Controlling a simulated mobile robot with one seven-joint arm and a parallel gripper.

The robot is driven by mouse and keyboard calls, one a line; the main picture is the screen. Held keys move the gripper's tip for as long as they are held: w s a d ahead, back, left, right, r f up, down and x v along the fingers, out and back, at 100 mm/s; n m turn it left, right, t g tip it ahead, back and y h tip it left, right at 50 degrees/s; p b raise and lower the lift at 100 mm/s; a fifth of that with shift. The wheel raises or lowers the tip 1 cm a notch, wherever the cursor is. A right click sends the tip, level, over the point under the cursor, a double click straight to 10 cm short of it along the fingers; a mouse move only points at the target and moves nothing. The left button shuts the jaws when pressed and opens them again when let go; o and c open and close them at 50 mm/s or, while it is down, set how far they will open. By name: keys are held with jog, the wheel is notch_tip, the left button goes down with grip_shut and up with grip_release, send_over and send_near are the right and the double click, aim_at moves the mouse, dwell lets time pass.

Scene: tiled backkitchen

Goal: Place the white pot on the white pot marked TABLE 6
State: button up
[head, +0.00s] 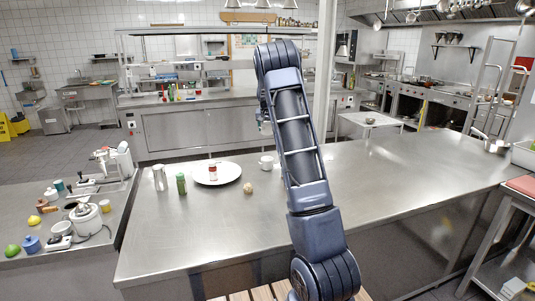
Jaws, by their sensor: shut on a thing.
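My arm rises through the middle of the head view and bends over at the top. My gripper (263,114) shows only in part at the left edge of my arm, above the steel table. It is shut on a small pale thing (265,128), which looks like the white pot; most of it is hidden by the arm. Another small white pot (266,162) stands upright on the table, below the gripper in the picture and apart from it. No TABLE 6 mark can be read at this size.
The steel table (400,170) is largely clear to the right. Left of the standing pot are a white plate (230,174) with a red-and-white jar (213,172), a small tan round thing (248,188), a green bottle (181,184) and a silver canister (160,178). A side counter (80,255) holds several items.

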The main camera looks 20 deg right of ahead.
aim_at(267, 157)
notch_tip(267, 157, down, 14)
jog(key=shift+r, duration=0.1)
dwell(0.5)
jog(key=o, duration=1.2)
